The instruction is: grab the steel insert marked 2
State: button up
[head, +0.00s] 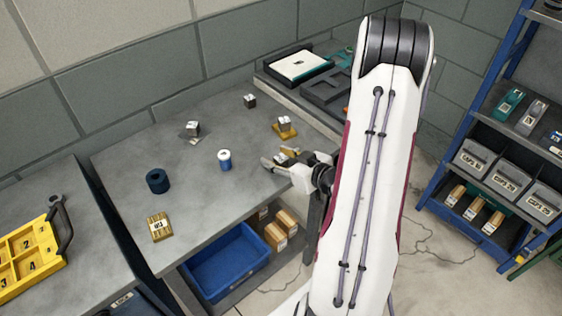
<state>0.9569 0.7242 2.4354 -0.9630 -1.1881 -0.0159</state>
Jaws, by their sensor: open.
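Several small blocks with white-marked tops lie on the grey worktable (120,165). One greyish block (193,128) sits at the back left on a small flat piece. A dark block (249,101) stands at the back middle. Another block (284,122) sits on a yellow base at the back right. The marks on these are too small to read, so I cannot tell which is the insert marked 2. My gripper (276,159) is open, low over the table's right part. A brass-coloured piece shows close by its fingers, partly hidden; I cannot tell whether they touch it.
A dark blue ring (157,181), a blue-and-white cylinder (225,160) and a brass-coloured block (159,228) stand on the table. A yellow numbered tray (28,246) lies at left. Dark trays (325,85) sit at the back right. A blue bin (226,264) is below.

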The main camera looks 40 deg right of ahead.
aim_at(278, 156)
jog(key=shift+c, duration=0.4)
grip_shut()
jog(key=shift+r, duration=0.15)
jog(key=shift+r, duration=4.85)
